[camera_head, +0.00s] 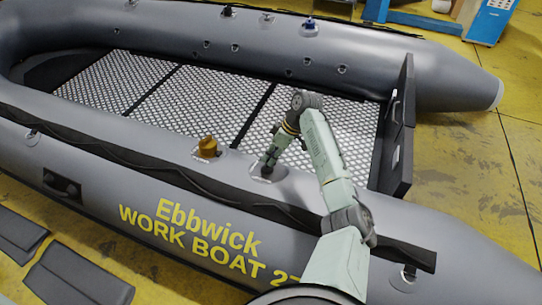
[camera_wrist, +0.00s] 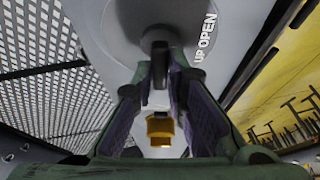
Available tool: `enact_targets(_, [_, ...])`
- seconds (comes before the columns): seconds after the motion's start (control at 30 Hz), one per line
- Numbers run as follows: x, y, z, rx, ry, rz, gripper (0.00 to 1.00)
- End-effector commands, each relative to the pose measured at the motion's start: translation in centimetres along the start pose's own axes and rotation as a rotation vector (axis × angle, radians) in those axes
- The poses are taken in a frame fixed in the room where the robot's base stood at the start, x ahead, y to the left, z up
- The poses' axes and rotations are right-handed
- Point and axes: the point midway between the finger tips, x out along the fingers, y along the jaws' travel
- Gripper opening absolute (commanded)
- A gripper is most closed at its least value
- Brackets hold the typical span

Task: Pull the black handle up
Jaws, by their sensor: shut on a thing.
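The black handle (camera_wrist: 159,62) stands on a round grey patch of the boat's tube, beside white lettering that reads "UP OPEN", in the wrist view. My gripper (camera_head: 267,166) reaches down to that patch on the near tube in the head view. Its purple-padded fingers are shut on the handle from both sides in the wrist view. In the head view the handle is mostly hidden by my fingers, so how far up it stands is hard to tell.
An orange-brown knob (camera_head: 207,147) stands on the same tube to the left of my gripper; it also shows beyond the fingers in the wrist view (camera_wrist: 160,130). A black transom (camera_head: 396,130) rises to the right. The patterned floor (camera_head: 190,100) inside the boat is clear.

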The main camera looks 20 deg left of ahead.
Motion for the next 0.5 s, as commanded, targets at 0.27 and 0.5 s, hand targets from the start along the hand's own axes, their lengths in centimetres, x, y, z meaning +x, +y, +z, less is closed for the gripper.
enact_targets(0.27, [-0.5, 0.0, -0.2, -0.001, 0.001, 0.001, 0.0])
enact_targets(0.5, [-3.0, 0.0, -1.3, 0.0, 0.001, 0.001, 0.0])
